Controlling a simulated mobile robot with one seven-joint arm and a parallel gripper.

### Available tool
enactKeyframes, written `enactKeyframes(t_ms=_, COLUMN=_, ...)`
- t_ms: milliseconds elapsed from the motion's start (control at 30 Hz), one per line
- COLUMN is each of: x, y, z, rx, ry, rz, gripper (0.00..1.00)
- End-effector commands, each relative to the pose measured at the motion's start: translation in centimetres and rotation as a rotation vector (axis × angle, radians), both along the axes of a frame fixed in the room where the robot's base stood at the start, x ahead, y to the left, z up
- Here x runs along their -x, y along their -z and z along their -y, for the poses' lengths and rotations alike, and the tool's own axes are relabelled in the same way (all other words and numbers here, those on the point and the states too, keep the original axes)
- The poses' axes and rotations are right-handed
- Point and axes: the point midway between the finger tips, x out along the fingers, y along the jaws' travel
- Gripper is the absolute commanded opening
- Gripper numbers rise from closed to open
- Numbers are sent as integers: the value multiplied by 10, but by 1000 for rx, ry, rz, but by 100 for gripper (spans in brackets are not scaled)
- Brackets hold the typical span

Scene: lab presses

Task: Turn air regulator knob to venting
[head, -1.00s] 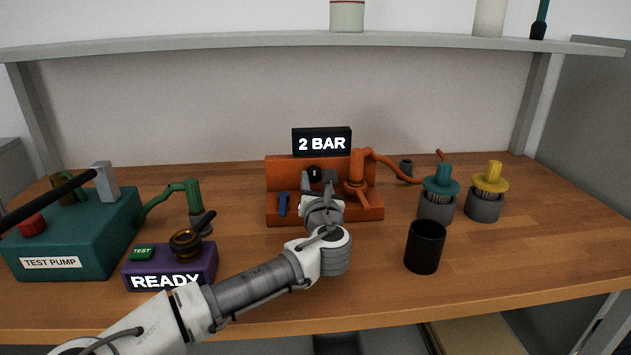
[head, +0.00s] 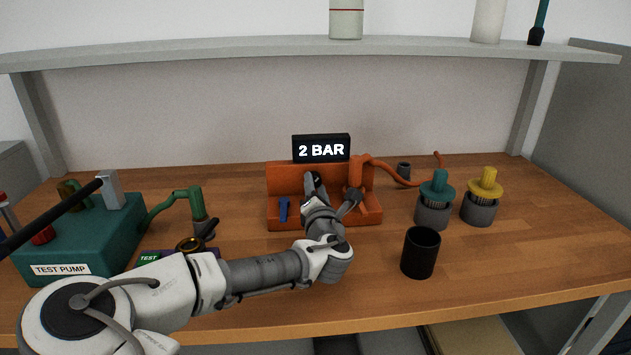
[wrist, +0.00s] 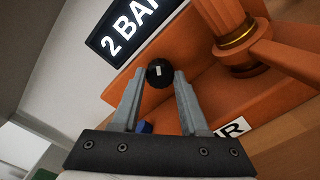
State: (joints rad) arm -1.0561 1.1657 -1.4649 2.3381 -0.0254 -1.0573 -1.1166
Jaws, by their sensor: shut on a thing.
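The orange air regulator (head: 290,180) stands at the back middle of the bench, with a black sign (head: 321,149) above it reading "2 BAR". Its round black knob (wrist: 160,73) has a small white mark and shows between my fingertips in the wrist view. My gripper (wrist: 161,78) is shut on the knob, one grey finger on each side. In the head view my gripper (head: 326,188) reaches the regulator's face and hides part of the knob.
An orange pipe (head: 392,170) runs right from the regulator. A black cup (head: 420,252) stands to the right of my wrist, near teal (head: 435,200) and yellow (head: 482,198) capped fittings.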

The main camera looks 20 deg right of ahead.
Motion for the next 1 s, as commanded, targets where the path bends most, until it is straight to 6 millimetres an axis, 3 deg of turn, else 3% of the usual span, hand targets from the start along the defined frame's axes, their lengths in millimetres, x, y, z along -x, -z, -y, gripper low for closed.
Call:
enactKeyframes(t_ms=600, x=0, y=-1, z=1, rx=-575, ry=-2, rz=119, gripper=0)
enactKeyframes(t_ms=1000, x=-1, y=0, z=0, rx=-841, ry=-3, rz=173, gripper=0)
